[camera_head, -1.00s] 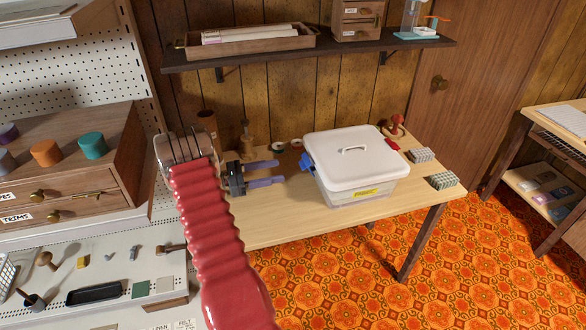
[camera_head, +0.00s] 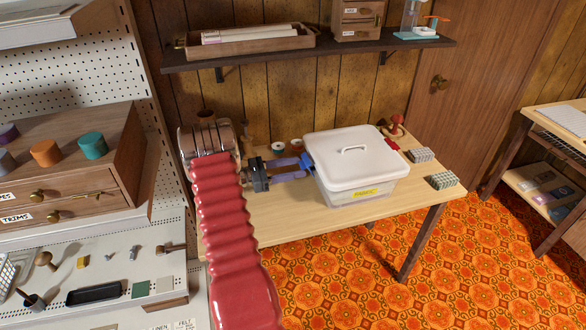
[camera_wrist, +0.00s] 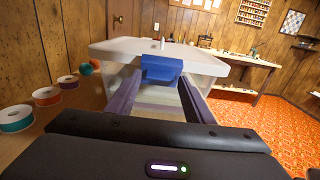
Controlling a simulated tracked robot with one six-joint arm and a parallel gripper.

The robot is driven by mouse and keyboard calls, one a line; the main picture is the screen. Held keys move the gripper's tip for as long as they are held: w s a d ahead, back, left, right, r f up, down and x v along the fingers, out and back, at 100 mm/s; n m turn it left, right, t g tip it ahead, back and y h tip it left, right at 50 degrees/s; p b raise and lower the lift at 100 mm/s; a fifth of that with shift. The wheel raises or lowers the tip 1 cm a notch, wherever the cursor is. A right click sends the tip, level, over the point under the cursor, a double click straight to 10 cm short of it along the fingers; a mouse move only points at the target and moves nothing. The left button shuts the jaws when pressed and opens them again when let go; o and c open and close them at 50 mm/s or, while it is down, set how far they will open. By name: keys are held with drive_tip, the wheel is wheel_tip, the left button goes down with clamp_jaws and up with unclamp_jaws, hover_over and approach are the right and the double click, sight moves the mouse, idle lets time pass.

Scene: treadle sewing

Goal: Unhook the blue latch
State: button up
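A white lidded box (camera_head: 357,160) with a handle on its lid stands on the wooden table. The blue latch (camera_head: 308,162) is on the box's left side. In the wrist view the blue latch (camera_wrist: 161,69) hangs over the box rim, straight ahead. My gripper (camera_head: 304,168) points right at that side. Its two purple fingers are apart, and in the wrist view my gripper (camera_wrist: 160,92) has the latch between and just beyond its fingertips. I cannot tell whether the fingers touch the box. A red latch (camera_head: 392,144) is on the box's right side.
Thread spools (camera_wrist: 46,96) stand left of the box along the wall. Two grey studded blocks (camera_head: 422,155) lie right of it. A shelf (camera_head: 330,55) hangs above the table. The table's front strip (camera_head: 300,215) is clear.

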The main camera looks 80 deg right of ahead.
drive_tip(key=c, duration=0.8)
drive_tip(key=shift+c, duration=0.2)
drive_tip(key=shift+f, duration=0.1)
drive_tip(key=shift+w+a+f+g+h, duration=0.1)
drive_tip(key=shift+w+f+g+h, duration=0.1)
drive_tip(key=shift+f+g+h, duration=0.8)
drive_tip(key=shift+r+y, duration=0.25)
drive_tip(key=shift+y, duration=0.05)
drive_tip(key=o, duration=1.1)
drive_tip(key=shift+c, duration=0.2)
